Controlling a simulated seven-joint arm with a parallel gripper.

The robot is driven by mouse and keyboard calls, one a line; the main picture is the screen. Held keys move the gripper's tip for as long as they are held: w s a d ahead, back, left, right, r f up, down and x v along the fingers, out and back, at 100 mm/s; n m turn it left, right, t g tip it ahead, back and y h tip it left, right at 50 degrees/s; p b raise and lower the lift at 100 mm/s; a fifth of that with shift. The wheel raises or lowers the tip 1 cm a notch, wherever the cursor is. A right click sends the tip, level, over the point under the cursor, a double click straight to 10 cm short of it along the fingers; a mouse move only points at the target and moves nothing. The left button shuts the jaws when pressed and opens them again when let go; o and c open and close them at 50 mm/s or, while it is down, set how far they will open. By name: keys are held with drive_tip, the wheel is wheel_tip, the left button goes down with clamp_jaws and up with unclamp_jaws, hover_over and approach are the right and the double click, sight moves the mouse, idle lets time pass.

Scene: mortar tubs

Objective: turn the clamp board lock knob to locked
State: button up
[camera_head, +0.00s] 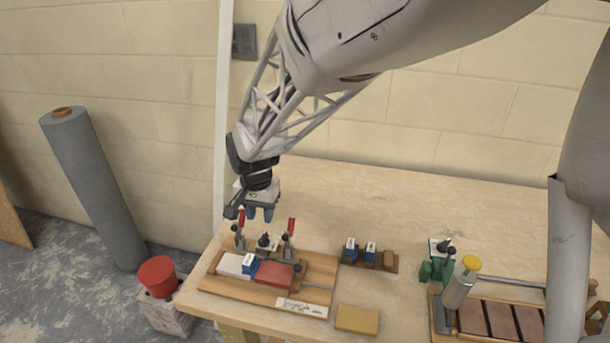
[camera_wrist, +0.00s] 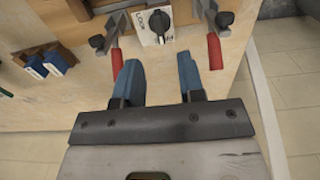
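The clamp board (camera_head: 232,287) is a wooden board near the table's left front corner, holding a white block, a small blue block and a red block. At its back edge, the dark lock knob (camera_head: 264,240) sits on a pale plate between two red-handled clamps. In the wrist view the knob (camera_wrist: 158,20) is at the top centre, on a white plate with dark lettering; I cannot tell its exact setting. My gripper (camera_head: 261,214) is above and behind the knob, pointing down. In the wrist view its blue fingers (camera_wrist: 158,78) are apart with nothing between them.
Red clamp handles (camera_wrist: 215,51) (camera_wrist: 116,62) stand close on both sides of the knob. The table's back is clear.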

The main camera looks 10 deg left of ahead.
sight(263, 236)
drive_tip(key=shift+f, duration=0.15)
drive_tip(key=shift+f, duration=3.75)
clamp_jaws()
